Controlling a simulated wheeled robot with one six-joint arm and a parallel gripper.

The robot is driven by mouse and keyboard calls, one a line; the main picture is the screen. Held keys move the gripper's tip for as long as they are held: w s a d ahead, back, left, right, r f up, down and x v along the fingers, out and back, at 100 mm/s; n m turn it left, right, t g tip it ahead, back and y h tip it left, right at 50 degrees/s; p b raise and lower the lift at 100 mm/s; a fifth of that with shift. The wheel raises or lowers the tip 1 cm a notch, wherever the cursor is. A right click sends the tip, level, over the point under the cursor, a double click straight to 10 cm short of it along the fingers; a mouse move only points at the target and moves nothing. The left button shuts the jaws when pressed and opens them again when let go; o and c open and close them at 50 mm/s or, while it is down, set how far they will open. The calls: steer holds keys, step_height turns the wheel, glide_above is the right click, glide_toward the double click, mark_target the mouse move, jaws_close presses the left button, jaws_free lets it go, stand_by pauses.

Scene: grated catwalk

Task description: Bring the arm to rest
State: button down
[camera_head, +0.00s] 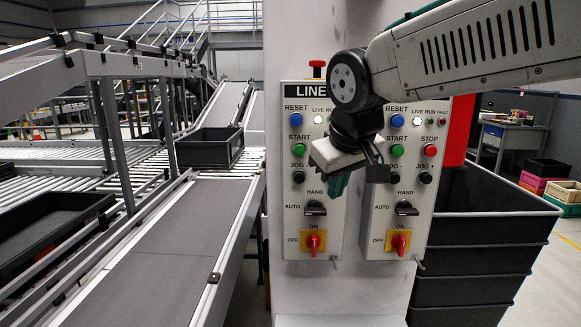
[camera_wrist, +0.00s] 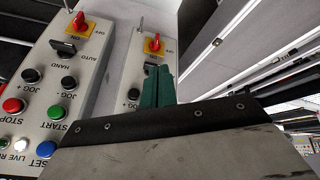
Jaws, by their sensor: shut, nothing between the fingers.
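My arm reaches in from the upper right in the head view. My gripper (camera_head: 338,186) hangs in front of two control panels, its teal fingers pointing down and slightly left. In the wrist view the fingers of my gripper (camera_wrist: 158,88) are together and empty. The left panel (camera_head: 326,232) and the right panel (camera_head: 385,222) carry buttons, a black selector and a red rotary switch each. My gripper covers part of the left panel's right side. I cannot tell whether the fingers touch the panel.
A conveyor belt (camera_head: 155,262) runs along the left, with a black tray (camera_head: 210,148) on the rollers and another black tray (camera_head: 45,235) at far left. Stacked dark crates (camera_head: 480,235) stand right of the panels. A workbench (camera_head: 510,138) and coloured crates (camera_head: 562,192) are further right.

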steer(key=s+d+f+m+g, duration=0.2)
steer(key=s+d+f, duration=0.3)
steer(key=s+d, duration=0.4)
steer(key=s+d+f+m+g, duration=0.1)
steer(key=s+d+f+m, duration=0.3)
steer(key=s+d, duration=0.5)
steer(key=s+f, duration=0.2)
steer(key=s, duration=0.4)
steer(key=shift+s+f+g+h, duration=0.2)
steer(key=shift+g+h, duration=0.2)
